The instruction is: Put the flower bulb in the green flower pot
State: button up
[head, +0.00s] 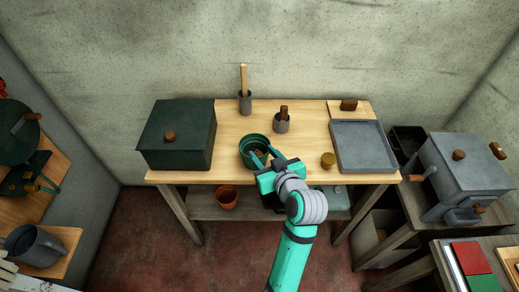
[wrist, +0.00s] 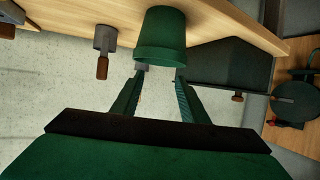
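The green flower pot (head: 245,150) stands upright on the wooden workbench, left of its middle. My gripper (head: 264,157) is at the pot's near right side, its fingers reaching over the rim. In the wrist view the pot (wrist: 160,35) is beyond my gripper (wrist: 160,72); the fingers are apart with nothing visible between them, and the tips are near the rim. Something brownish shows inside the pot in the head view, partly behind the fingers; I cannot tell whether it is the flower bulb or soil. The bulb is not clearly identifiable in the wrist view.
A dark green lidded box (head: 178,135) stands left of the pot. Two grey cups (head: 245,104) (head: 281,125) holding wooden-handled things stand behind. A grey tray (head: 362,146) and a small brown round object (head: 328,160) are to the right. A terracotta pot (head: 227,196) is on the lower shelf.

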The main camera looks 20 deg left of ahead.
jog(key=s+d+f+m+t+h, duration=0.25)
jog(key=s+d+f, duration=0.25)
jog(key=s+f, duration=0.3)
jog(key=s+d+f+m+t+h, duration=0.1)
jog(key=s+d+f+m+h, duration=0.3)
jog(key=s+d+f, duration=0.3)
jog(key=s+r+h, duration=0.1)
jog(key=s+r, duration=0.1)
jog(key=s, duration=0.9)
jog(key=s+d+r+m+t+h, duration=0.1)
jog(key=s+r, duration=0.1)
jog(key=s, duration=0.9)
jog(key=shift+s+d+t, duration=0.1)
jog(key=shift+t, duration=0.15)
jog(key=shift+c, duration=1.1)
